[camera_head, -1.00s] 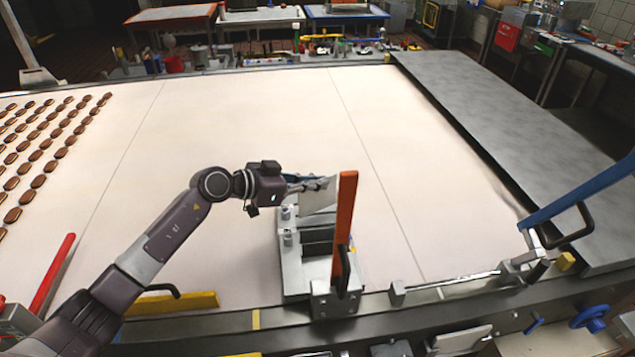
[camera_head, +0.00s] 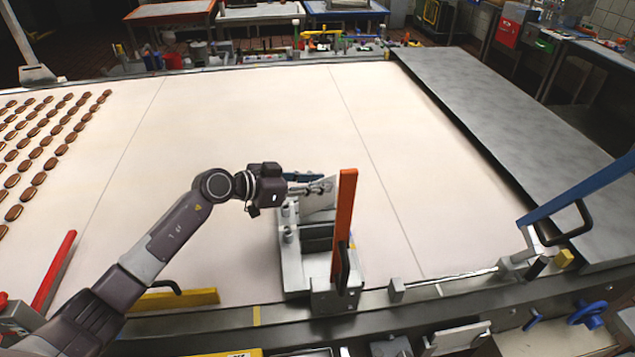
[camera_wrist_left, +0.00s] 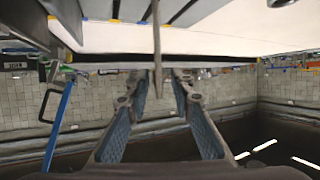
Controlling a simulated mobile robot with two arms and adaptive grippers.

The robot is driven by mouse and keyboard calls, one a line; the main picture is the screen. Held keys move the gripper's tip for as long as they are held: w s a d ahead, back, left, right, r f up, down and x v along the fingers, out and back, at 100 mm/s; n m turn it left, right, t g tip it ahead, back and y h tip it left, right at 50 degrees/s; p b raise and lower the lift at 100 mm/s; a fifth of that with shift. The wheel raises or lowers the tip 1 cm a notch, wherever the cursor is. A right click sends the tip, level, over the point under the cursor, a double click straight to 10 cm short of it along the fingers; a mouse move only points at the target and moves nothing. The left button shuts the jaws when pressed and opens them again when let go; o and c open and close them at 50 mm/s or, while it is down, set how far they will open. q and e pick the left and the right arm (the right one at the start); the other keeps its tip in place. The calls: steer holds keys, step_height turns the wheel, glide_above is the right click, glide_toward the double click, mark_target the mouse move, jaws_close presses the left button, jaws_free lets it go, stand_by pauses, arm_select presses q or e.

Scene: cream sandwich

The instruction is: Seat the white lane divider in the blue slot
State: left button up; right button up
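The white lane divider (camera_head: 318,204) is a thin pale plate standing at the back of the grey metal fixture (camera_head: 294,278), left of the orange upright bar. My left gripper (camera_head: 324,186) is at its upper part. In the left wrist view the divider (camera_wrist_left: 157,48) shows edge-on between my blue-padded fingers (camera_wrist_left: 158,82), with a narrow gap on each side; the gripper looks open around it. A blue part (camera_head: 303,177) shows just behind the gripper; the slot is mostly hidden, so I cannot tell how deep the divider sits. My right gripper is not in view.
The orange bar (camera_head: 345,225) rises close to the right of my gripper. Rows of brown biscuits (camera_head: 45,150) lie at the far left. A blue lever (camera_head: 580,190) stands at right. The pale table (camera_head: 240,110) behind the fixture is clear.

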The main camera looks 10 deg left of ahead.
arm_select(q)
steer(key=shift+a+r+b, duration=0.15)
steer(key=shift+r+b, duration=0.15)
steer(key=shift+r, duration=0.1)
steer(key=b+v, duration=0.2)
steer(key=v, duration=0.9)
steer(key=shift+s+a, duration=0.2)
steer(key=shift+s, duration=0.2)
